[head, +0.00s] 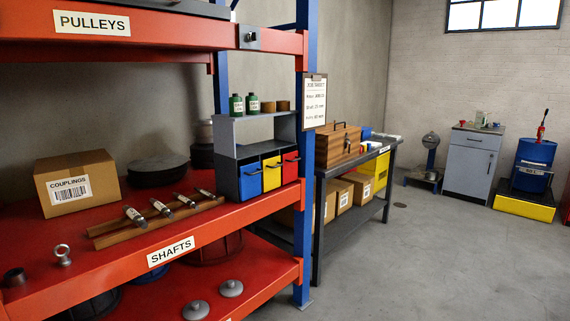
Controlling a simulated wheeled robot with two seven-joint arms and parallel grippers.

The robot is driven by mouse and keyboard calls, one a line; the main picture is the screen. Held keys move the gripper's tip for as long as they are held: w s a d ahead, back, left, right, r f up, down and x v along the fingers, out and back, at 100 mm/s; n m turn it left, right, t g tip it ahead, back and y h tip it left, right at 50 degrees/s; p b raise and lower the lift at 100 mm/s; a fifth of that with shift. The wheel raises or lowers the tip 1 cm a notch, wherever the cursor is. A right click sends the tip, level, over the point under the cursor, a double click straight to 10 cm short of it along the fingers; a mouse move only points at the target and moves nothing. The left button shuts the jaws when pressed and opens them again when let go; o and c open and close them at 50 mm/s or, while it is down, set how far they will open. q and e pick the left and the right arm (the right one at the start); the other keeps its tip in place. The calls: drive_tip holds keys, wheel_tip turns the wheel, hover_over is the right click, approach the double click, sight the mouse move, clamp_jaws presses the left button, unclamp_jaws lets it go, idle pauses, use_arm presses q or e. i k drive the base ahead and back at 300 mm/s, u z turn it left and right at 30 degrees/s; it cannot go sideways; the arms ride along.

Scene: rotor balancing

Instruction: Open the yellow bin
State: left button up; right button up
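A yellow bin (271,173) sits in a small dark grey rack (228,174) at the right end of the red shelf. It is the middle of three bins, between a blue bin (250,181) and a red bin (290,167). Its front is flush with its neighbours and it looks closed; a dark handle shows at its top. Its inside is hidden. Neither of my grippers is in view.
A blue rack upright (304,180) with a hanging clipboard (314,102) stands just right of the bins. Shafts on a wooden holder (155,222) and a couplings box (77,182) lie left. A workbench (350,164) stands behind. The floor (430,260) at right is clear.

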sight(271, 176)
drive_tip(key=z, duration=0.4)
drive_tip(key=i, duration=1.75)
drive_tip(key=u, duration=0.05)
